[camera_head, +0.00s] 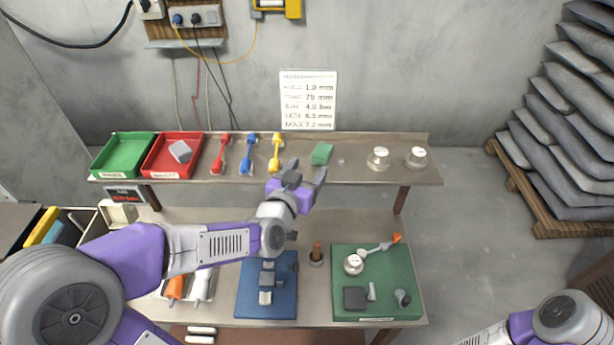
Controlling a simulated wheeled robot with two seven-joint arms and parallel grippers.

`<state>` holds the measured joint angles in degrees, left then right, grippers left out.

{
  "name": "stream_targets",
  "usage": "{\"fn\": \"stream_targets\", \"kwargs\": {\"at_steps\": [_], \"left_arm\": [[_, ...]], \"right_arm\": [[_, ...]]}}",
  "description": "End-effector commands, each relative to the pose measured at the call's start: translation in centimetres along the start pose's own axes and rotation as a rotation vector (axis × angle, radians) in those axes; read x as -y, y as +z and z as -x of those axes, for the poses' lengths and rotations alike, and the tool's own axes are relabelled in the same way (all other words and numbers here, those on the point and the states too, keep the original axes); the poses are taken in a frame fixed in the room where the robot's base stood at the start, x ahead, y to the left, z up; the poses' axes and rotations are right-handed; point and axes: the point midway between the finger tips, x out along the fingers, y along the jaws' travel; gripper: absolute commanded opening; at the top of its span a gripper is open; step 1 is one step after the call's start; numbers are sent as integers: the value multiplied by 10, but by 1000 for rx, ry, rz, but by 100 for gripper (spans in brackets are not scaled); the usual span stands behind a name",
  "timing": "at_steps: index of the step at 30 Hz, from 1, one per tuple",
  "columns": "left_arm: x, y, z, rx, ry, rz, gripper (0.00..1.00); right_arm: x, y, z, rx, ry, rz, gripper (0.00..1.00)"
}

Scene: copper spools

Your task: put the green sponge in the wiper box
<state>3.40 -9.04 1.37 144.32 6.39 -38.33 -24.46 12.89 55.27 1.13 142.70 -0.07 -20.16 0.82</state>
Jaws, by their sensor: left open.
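The green sponge (321,153) lies on the raised back shelf, right of the yellow-handled tool. My left gripper (307,170) is open and empty, just in front of the sponge and a little left of it, apart from it as far as I can tell. My right gripper is out of view; only part of that arm shows at bottom right.
Red, blue and yellow-handled tools (248,155) stand between the boxes and the sponge. Below lie a blue mat (246,306) and a green mat (384,313) with parts. My left arm crosses the lower table.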

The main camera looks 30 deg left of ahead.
Motion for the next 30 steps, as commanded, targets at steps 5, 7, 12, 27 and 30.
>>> {"fn": "stream_targets", "kwargs": {"at_steps": [5,7,12,27,30], "left_arm": [[-9,-12,-14,49,54,17,57],[-15,-19,-25,98,96,28,57],[-29,-35,-48,242,185,44,57],[-27,-46,-74,705,204,16,57],[-20,-50,-71,809,158,7,57]], "right_arm": [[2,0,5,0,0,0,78],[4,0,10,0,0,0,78],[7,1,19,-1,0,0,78],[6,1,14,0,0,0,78],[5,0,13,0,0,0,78]]}}
